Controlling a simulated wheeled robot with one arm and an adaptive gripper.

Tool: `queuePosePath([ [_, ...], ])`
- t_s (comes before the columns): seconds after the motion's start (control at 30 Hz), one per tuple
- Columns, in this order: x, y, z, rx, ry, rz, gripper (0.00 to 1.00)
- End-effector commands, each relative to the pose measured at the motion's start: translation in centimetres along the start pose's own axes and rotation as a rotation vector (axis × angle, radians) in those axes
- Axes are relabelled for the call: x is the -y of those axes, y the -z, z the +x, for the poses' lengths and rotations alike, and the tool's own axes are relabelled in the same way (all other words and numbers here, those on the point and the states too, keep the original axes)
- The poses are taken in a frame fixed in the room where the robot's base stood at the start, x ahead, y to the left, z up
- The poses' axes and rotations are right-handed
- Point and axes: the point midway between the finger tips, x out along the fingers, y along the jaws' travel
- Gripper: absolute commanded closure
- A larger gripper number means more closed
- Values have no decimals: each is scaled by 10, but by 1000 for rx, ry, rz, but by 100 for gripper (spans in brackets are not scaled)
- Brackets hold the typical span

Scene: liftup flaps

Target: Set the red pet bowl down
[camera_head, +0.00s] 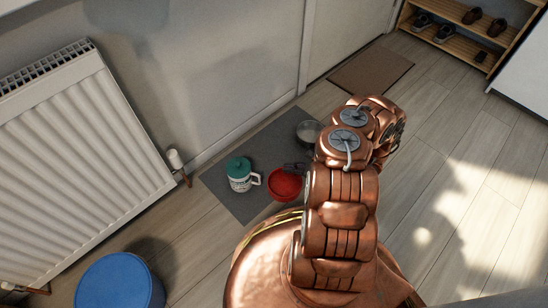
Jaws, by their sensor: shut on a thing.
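The red pet bowl (284,186) is in the middle of the head view, over the near right part of the grey mat (227,178). My gripper (293,169) is at the bowl's far rim and is shut on it. My copper arm hides the bowl's right surroundings and part of the gripper. I cannot tell whether the bowl touches the mat or hangs just above it.
A white mug-like container with a teal lid (240,174) stands left of the bowl. A grey bowl (308,131) sits behind it. A white radiator (80,165) and a blue round stool (120,281) are at left. A shoe rack (462,50) is far right. Floor at right is clear.

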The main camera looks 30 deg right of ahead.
Motion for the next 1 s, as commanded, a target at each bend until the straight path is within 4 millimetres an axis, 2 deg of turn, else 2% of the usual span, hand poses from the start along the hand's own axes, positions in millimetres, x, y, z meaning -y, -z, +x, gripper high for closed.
queuePosePath([
  [0.17, 9, 7, 4, -1, 3, -4, 100],
  [0.6, 96, 3, 41, -2, 4, -8, 100],
  [0.8, 128, 0, 55, -2, 4, -7, 100],
  [1.0, 139, -3, 59, -2, 4, -1, 100],
])
